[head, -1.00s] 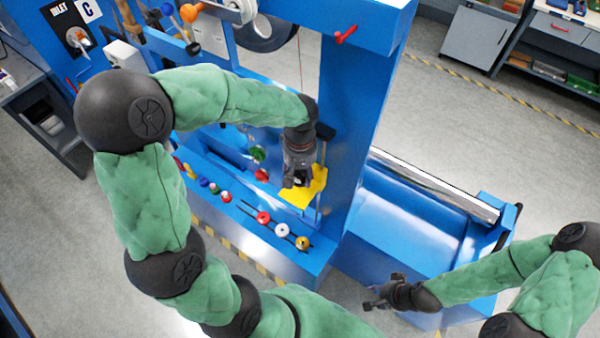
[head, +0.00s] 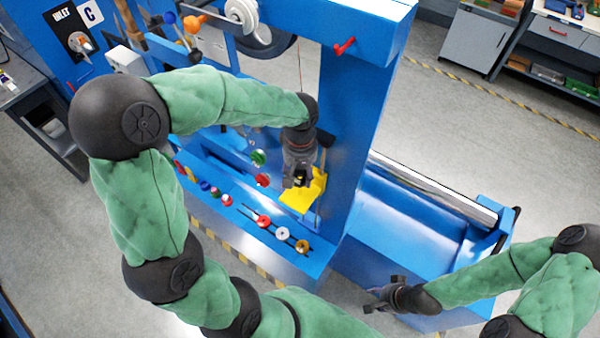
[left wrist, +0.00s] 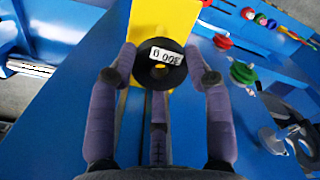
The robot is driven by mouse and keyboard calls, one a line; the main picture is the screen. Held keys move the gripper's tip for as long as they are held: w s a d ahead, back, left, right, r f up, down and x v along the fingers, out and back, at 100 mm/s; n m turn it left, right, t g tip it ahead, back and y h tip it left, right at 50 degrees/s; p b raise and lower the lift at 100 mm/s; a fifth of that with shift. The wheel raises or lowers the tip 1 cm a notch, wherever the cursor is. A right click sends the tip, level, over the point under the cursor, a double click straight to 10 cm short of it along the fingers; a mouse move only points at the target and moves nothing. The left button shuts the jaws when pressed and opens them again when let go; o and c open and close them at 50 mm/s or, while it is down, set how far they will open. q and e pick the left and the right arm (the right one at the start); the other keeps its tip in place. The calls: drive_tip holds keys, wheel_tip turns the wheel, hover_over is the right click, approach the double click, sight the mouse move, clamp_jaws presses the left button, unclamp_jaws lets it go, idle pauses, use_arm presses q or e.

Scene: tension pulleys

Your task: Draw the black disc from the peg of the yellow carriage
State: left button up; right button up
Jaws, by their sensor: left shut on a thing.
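The black disc (left wrist: 160,62), with a white label reading 300 g upside down, sits between the fingers of my left gripper (left wrist: 160,76) in the left wrist view. The yellow carriage (left wrist: 175,20) is right behind it. In the head view my left gripper (head: 298,184) is at the near side of the yellow carriage (head: 300,201), pointing down, and hides most of the disc. My right gripper (head: 384,296) is open and empty at the lower right.
Red (head: 263,221), white (head: 283,233) and brass (head: 302,246) discs stand on the blue base ledge in front. Green (head: 258,157) and red (head: 262,179) pieces hang to the left. The blue upright (head: 348,120) rises close to the right.

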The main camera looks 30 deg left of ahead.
use_arm(q)
drive_tip(key=shift+r, duration=0.4)
drive_tip(key=shift+r+p, duration=1.45)
drive_tip(key=shift+r, duration=0.6)
drive_tip(key=shift+f, duration=0.1)
